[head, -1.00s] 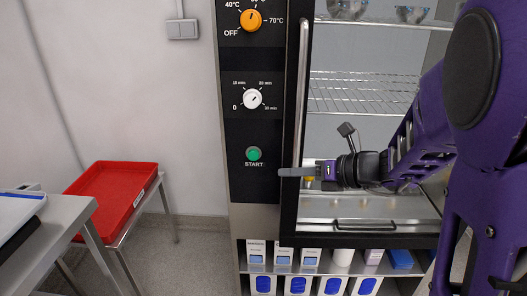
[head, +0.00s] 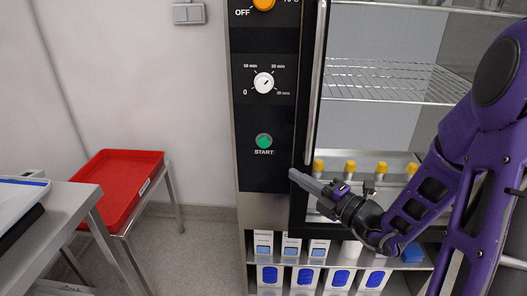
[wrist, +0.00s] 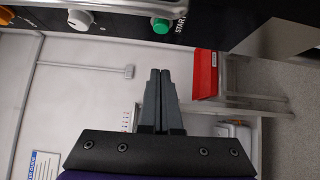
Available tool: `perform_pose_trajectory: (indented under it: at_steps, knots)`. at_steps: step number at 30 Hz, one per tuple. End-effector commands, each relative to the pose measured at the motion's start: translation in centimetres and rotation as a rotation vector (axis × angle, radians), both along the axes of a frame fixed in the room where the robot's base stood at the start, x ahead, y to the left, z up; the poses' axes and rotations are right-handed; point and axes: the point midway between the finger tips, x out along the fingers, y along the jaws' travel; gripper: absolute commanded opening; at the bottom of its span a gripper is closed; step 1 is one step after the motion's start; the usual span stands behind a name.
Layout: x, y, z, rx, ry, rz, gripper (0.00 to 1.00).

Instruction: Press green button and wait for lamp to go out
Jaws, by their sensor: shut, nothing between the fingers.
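The green START button (head: 264,141) sits on the black control panel (head: 262,172), below a white timer dial (head: 264,82). In the wrist view the green button (wrist: 160,25) is at the top, above and apart from my fingertips. My gripper (head: 294,175) is shut and empty. In the head view it is to the right of and below the button, in front of the door frame's lower part. In the wrist view my gripper's fingers (wrist: 160,72) point up, side by side.
A tall door handle (head: 316,85) stands right of the panel. Wire shelves (head: 385,80) and yellow-capped bottles (head: 350,166) show behind the door's glass. A red tray (head: 118,180) on a stand and a grey table (head: 75,205) are at left. White boxes (head: 265,243) sit below.

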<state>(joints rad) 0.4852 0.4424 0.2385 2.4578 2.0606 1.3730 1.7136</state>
Motion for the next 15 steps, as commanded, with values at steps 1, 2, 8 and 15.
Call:
perform_pose_trajectory:
  at_steps: [1,2,8,15]
  knots:
    - [-0.03,-0.09,-0.02,0.009,0.003,-0.005,0.0]
    - [-0.04,-0.11,-0.01,0.012,0.005,-0.006,0.0]
    - [-0.03,-0.11,0.02,0.014,0.006,-0.007,0.0]
    - [0.35,0.31,-0.01,0.012,0.003,-0.004,0.0]
